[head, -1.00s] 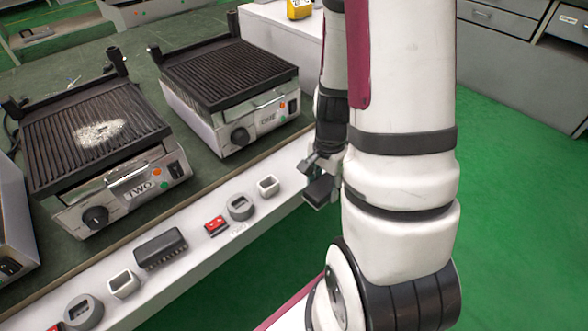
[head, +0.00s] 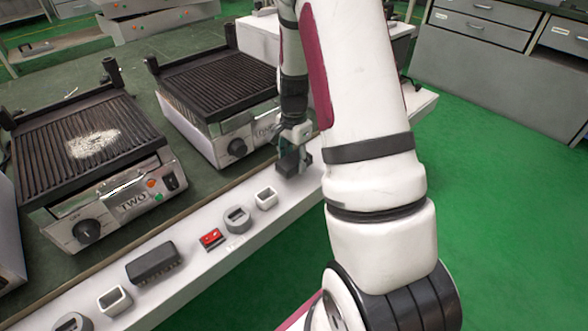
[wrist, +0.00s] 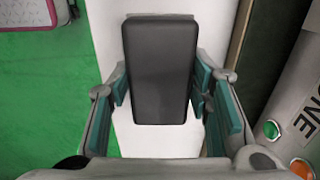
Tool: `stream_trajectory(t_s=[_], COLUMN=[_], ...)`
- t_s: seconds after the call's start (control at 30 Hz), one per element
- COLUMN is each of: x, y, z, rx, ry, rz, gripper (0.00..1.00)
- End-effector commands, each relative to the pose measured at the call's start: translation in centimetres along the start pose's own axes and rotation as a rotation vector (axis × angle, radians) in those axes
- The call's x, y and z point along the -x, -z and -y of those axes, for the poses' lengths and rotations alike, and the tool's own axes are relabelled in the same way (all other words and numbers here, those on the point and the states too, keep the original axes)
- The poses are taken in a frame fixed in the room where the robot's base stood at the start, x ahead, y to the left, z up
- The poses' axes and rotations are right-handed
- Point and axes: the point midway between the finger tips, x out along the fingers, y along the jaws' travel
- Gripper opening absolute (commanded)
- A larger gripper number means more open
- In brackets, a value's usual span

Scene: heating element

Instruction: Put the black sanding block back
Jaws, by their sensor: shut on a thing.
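The black sanding block (wrist: 158,72) is a dark rectangular block held between the fingers of my gripper (wrist: 160,100) in the wrist view. In the head view, my gripper (head: 294,152) is above the white front ledge (head: 218,232), at the front right corner of grill ONE (head: 225,95). The block (head: 292,162) shows there as a dark shape at the fingertips. In the wrist view the white ledge (wrist: 150,143) lies beneath the block. I cannot tell whether the block touches the ledge.
Grill TWO (head: 95,150) has a white powdery patch on its plate. Along the ledge are a square white holder (head: 266,199), a grey round part (head: 237,220), a red switch (head: 211,238) and a black ribbed block (head: 153,263). Green floor lies right of the ledge.

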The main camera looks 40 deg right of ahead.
Motion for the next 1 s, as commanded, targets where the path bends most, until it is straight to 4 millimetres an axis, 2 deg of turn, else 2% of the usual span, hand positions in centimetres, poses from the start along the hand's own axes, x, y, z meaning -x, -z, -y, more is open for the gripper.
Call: stream_trajectory(t_s=[0.1, 0.2, 0.6, 0.63, 0.7, 1.0], x=[-2.3, -3.4, -3.8, -3.8, -3.7, -3.7], y=[-0.1, -0.1, -0.1, -0.1, -0.1, -0.1], z=[-0.2, -0.2, -0.1, -0.2, -0.2, -0.2], rx=[-0.001, 0.001, 0.001, 0.001, 0.001, 0.001], ry=[-0.004, -0.003, -0.001, -0.001, -0.001, -0.001], rz=[0.003, 0.002, 0.001, 0.001, 0.001, 0.001], gripper=[0.19, 0.19, 0.19, 0.52, 0.65, 0.65])
